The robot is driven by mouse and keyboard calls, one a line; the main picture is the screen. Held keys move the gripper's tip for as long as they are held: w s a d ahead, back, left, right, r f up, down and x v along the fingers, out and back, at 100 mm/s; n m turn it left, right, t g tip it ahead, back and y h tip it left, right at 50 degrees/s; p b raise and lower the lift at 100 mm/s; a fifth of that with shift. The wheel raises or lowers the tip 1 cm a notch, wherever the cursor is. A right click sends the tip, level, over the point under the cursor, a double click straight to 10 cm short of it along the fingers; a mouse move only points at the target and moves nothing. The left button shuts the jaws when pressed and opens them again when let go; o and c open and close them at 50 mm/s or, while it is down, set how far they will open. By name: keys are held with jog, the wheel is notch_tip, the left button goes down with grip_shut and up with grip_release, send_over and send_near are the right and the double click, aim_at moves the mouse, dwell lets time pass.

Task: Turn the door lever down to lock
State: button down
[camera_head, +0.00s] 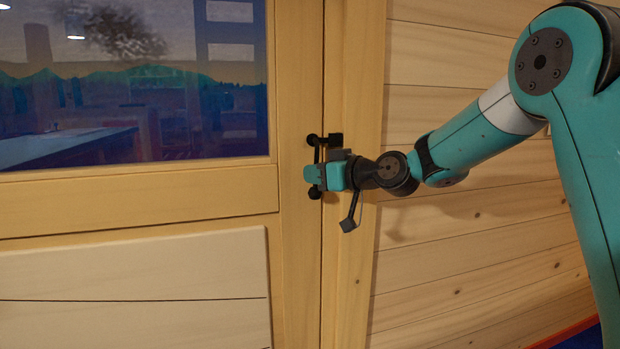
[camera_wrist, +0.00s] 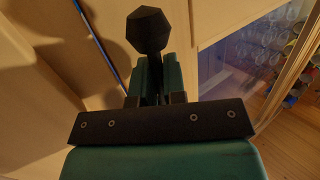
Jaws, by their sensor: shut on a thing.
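The black door lever (camera_head: 313,140) is on the right edge of the wooden door (camera_head: 140,212), beside the frame. It stands about upright, with a round knob at its upper end and another dark knob low down. My gripper (camera_head: 318,178) reaches in from the right and is shut on the lever's bar, below the upper knob. In the wrist view the teal fingers (camera_wrist: 150,78) close on the dark bar, and a black faceted knob (camera_wrist: 147,31) sticks out beyond them. The fingers hide part of the bar.
The door has a large glass pane (camera_head: 130,80) at upper left. A small black block (camera_head: 336,139) sits on the frame, right of the upper knob. The wooden plank wall (camera_head: 470,255) lies to the right, behind my arm. The floor shows in the wrist view.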

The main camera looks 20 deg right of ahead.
jog(key=shift+d+n, duration=0.25)
jog(key=shift+n, duration=0.05)
jog(key=c, duration=1.5)
grip_release()
jog(key=shift+o, duration=0.2)
jog(key=v, duration=1.7)
jog(key=shift+s+r, duration=0.2)
jog(key=shift+r, duration=0.2)
